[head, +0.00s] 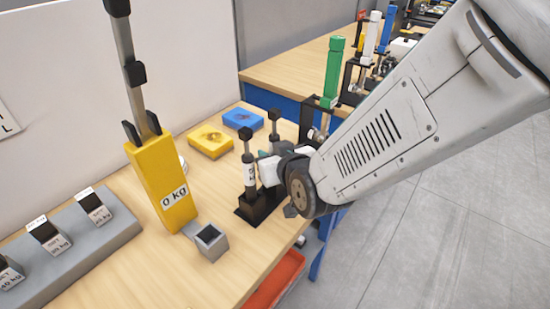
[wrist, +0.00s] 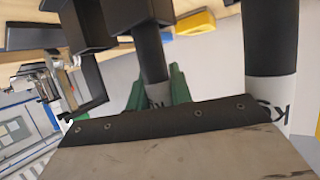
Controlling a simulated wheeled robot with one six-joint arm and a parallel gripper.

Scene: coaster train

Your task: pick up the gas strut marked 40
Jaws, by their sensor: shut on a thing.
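Two dark gas struts with white labels stand close together at a black stand (head: 260,207) on the wooden bench. The nearer strut (head: 249,170) is upright and apart from my gripper; it seems to be the right-hand strut in the wrist view (wrist: 272,45). My gripper (head: 265,158) reaches in from the right, and its green fingers (wrist: 157,92) are shut on the other strut (head: 274,125), which also shows in the wrist view (wrist: 150,60). The fingers cover most of its label, and I cannot read a 40 on either strut. I cannot tell whether the held strut is clear of the stand.
A yellow post marked 0 kg (head: 160,190) and a small grey square socket (head: 210,242) stand left of the stand. Yellow (head: 210,148) and blue (head: 243,119) blocks lie behind. A green column (head: 333,70) rises behind my arm. A grey weight rack (head: 75,258) is front left.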

